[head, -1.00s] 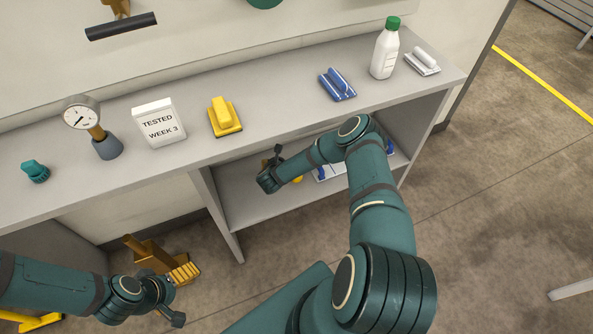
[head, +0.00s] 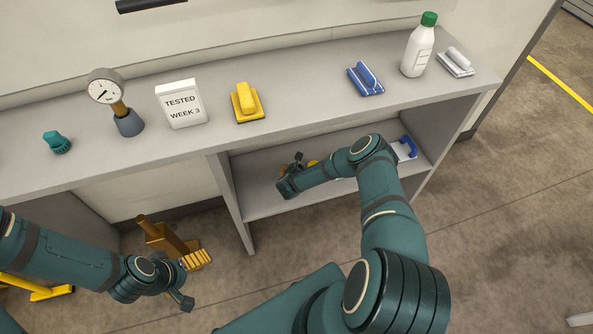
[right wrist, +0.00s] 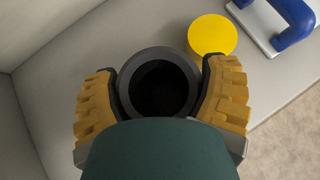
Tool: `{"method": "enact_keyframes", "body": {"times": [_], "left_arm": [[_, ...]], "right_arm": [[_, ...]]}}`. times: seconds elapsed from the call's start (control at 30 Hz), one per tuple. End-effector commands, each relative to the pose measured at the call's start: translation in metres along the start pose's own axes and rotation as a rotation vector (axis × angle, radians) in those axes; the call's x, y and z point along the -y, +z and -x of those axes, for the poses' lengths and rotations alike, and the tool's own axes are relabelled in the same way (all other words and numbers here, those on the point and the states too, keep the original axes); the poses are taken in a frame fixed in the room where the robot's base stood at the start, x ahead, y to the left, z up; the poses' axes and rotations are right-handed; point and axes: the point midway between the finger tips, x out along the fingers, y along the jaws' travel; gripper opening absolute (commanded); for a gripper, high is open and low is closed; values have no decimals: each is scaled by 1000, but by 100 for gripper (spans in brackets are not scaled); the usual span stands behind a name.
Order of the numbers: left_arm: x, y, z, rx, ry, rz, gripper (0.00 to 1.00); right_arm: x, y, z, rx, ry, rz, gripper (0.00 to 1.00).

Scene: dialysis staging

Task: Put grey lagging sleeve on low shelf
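The grey lagging sleeve (right wrist: 126,88) shows in the right wrist view as a dark grey ring with a dark hollow, seen end-on. My right gripper (right wrist: 160,80) has its yellow ribbed fingers pressed against both sides of it. In the head view my right gripper (head: 291,172) is inside the bay over the low shelf (head: 262,205); the arm mostly hides the sleeve there. I cannot tell whether the sleeve touches the shelf. My left gripper (head: 192,280) hangs low at the left, its fingers apparently spread and empty.
On the low shelf are a yellow round thing (right wrist: 212,35) and a blue-handled item (right wrist: 296,22), right of the sleeve. The upper shelf (head: 310,110) holds a gauge (head: 105,88), a "TESTED WEEK 3" sign (head: 181,104), a yellow block (head: 247,103) and a green-capped bottle (head: 418,50).

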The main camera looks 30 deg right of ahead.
Motion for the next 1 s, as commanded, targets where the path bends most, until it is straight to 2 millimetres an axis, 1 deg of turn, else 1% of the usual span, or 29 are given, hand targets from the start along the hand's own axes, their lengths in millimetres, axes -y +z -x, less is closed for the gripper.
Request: {"method": "enact_keyframes", "body": {"times": [0.07,0.33,0.47,0.57,0.8,0.9,1.0], "left_arm": [[0,0,0,0,0,0,95],[0,0,0,0,0,0,95],[-2,0,5,2,0,0,95],[-4,1,12,5,0,1,95],[-11,2,29,14,1,2,95],[-13,3,34,17,1,3,95],[-14,4,38,19,1,3,95]], "right_arm": [[0,0,0,0,0,0,100],[0,1,1,0,0,0,100],[0,2,11,-2,0,0,100],[0,3,27,-2,1,0,100],[0,3,77,-3,2,1,100],[0,2,95,-3,1,1,100],[0,2,108,-2,1,1,100]]}}
